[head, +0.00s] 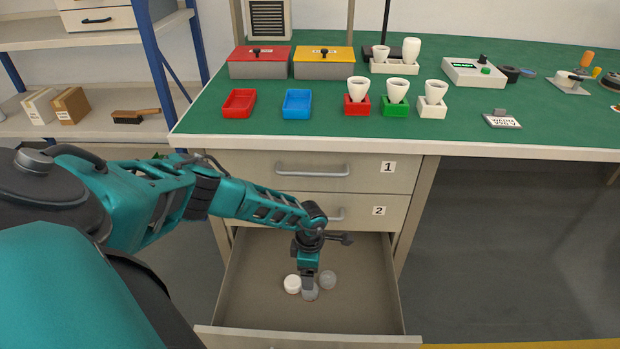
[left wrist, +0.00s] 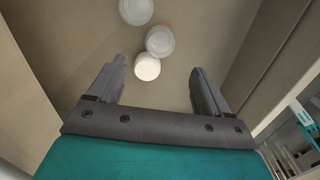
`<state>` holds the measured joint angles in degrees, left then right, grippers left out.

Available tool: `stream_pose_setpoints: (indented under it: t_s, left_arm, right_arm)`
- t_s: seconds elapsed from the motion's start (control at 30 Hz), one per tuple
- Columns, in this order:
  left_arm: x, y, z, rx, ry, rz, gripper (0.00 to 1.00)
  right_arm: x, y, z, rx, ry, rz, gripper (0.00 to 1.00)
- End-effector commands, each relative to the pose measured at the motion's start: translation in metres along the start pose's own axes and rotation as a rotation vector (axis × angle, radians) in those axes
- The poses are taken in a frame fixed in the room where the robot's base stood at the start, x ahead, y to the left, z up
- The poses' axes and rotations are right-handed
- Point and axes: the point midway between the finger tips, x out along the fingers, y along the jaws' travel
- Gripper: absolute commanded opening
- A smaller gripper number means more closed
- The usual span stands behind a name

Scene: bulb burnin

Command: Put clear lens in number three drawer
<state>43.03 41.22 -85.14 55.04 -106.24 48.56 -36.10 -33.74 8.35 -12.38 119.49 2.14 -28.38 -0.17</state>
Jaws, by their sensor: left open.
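The bottom drawer (head: 250,315), below the one labelled 2, is pulled open; its own number is not visible. Three small round lenses lie on its floor: a whiter one (head: 292,284), a greyish, clearer one (head: 327,280), and another greyish one (head: 310,293) partly behind my gripper. My left gripper (head: 309,284) points down into the drawer, among the lenses. In the left wrist view, its fingers (left wrist: 158,68) are apart, with a bright white lens (left wrist: 147,67) showing between the tips and two paler, greyer lenses (left wrist: 160,41) beyond. My right gripper is not in view.
Drawers 1 (head: 300,170) and 2 (head: 350,213) above are shut. The green bench top (head: 450,120) holds red and blue trays, lidded boxes, cups and a meter (head: 474,72). Drawer walls surround my gripper; the drawer floor around the lenses is clear.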

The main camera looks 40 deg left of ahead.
Motion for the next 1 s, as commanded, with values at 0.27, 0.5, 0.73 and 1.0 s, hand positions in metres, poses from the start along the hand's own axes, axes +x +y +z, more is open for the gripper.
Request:
stream_pose_setpoints:
  t_s: [0.27,0.5,0.73,1.0]
  left_arm:
    - [-0.028,0.000,0.000,-0.001,0.000,0.000,0.79]
    - [-0.022,-0.033,0.033,-0.020,-0.098,-0.065,0.79]
    - [-0.053,-0.174,0.168,-0.209,-0.528,-0.397,0.79]
    - [-0.235,-0.294,0.290,-0.800,-1.063,-1.072,0.79]
  right_arm:
    - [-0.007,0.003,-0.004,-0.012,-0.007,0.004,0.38]
    - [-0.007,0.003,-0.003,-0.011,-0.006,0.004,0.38]
    - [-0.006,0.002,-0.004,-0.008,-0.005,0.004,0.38]
    - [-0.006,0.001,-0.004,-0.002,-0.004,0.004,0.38]
